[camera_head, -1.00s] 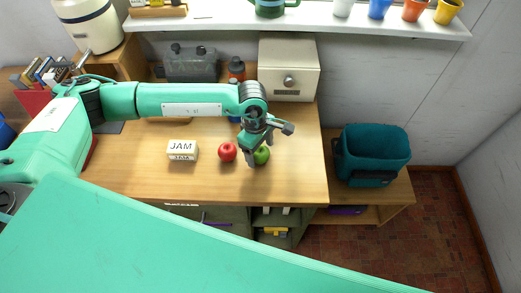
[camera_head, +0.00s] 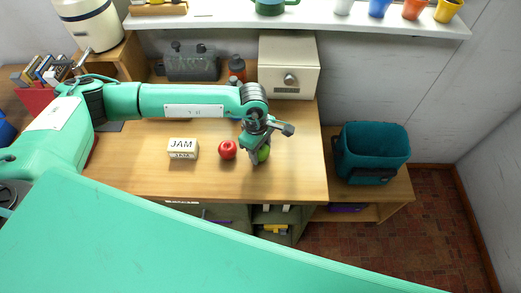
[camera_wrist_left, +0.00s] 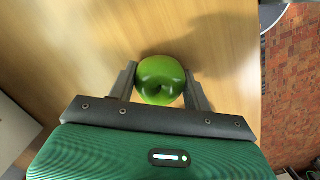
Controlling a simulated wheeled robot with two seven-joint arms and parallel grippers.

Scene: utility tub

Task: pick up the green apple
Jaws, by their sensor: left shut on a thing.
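The green apple (camera_head: 264,154) is at the wooden table's right part, partly hidden by my left gripper (camera_head: 258,157) in the head view. In the left wrist view the apple (camera_wrist_left: 160,80) sits between the two fingers of my left gripper (camera_wrist_left: 160,88), one finger against each side. The left gripper is shut on the apple. I cannot tell whether the apple touches the table. My right gripper is not in view.
A red apple (camera_head: 228,149) lies just left of the gripper, and a JAM box (camera_head: 183,148) stands farther left. A beige box with a knob (camera_head: 289,66) stands at the back. A teal tub (camera_head: 372,153) stands to the right. The table front (camera_head: 210,185) is clear.

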